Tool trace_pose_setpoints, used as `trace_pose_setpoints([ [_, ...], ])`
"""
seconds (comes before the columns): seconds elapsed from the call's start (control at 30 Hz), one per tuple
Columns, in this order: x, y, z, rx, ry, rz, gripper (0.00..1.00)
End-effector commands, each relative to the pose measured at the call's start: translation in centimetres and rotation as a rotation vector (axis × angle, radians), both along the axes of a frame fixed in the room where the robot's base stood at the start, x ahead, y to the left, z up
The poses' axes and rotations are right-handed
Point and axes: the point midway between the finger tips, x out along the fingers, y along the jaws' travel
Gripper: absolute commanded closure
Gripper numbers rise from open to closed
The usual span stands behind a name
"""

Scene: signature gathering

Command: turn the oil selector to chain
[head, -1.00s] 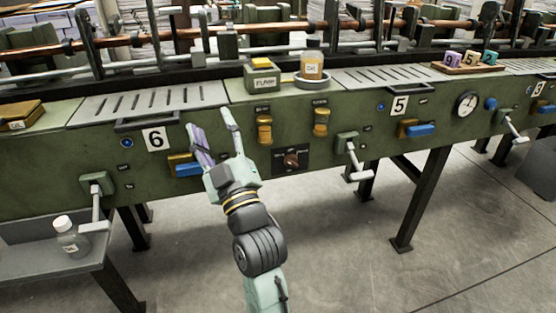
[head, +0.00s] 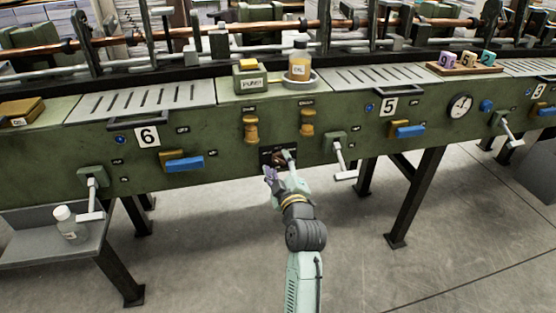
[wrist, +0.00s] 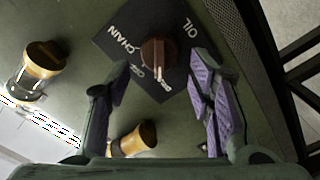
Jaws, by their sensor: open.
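The oil selector is a brown round knob (wrist: 157,53) on a black plate (wrist: 112,42) fixed to the green machine front. In the wrist view the plate reads OIL at upper right and CHAIN at left, with smaller words too blurred to read surely. The knob's white mark faces the bottom of the picture, away from CHAIN. My gripper (wrist: 160,68) is open, with one purple-padded finger on each side of the knob; contact cannot be made out. In the head view my gripper (head: 280,165) is at the plate (head: 267,153) and partly hides the knob.
An amber bottle (head: 299,62) and a green box (head: 250,78) stand on the ledge above. The floor in front is clear.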

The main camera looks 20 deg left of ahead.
Motion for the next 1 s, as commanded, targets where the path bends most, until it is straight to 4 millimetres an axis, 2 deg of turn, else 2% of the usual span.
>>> trace_pose_setpoints([
  [0.13,0.79,0.64,0.08,0.0,0.0,0.002,0.52],
  [0.43,0.93,0.7,0.01,0.0,-0.001,0.001,0.53],
  [1.0,0.91,0.67,0.02,0.001,-0.001,0.0,0.91],
])
